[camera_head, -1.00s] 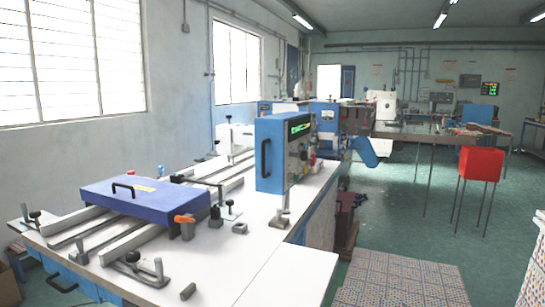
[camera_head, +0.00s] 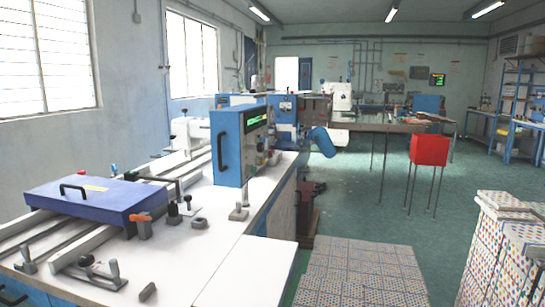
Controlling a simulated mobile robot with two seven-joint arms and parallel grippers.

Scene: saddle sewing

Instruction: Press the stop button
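A blue control box (camera_head: 228,148) with a black handle and a lit green display (camera_head: 257,119) stands on the white workbench, left of centre. Its right face holds small knobs or buttons (camera_head: 262,140), too small to tell which is the stop button. Small red parts (camera_head: 273,157) show low beside that face. Neither of my grippers is in view.
A blue, flat machine cover (camera_head: 95,200) and metal clamps sit on the white bench (camera_head: 185,262). A red bin on legs (camera_head: 428,150) stands at right. Stacked patterned boxes (camera_head: 505,245) and a patterned block (camera_head: 360,272) take up floor space. Green floor (camera_head: 345,205) is clear between.

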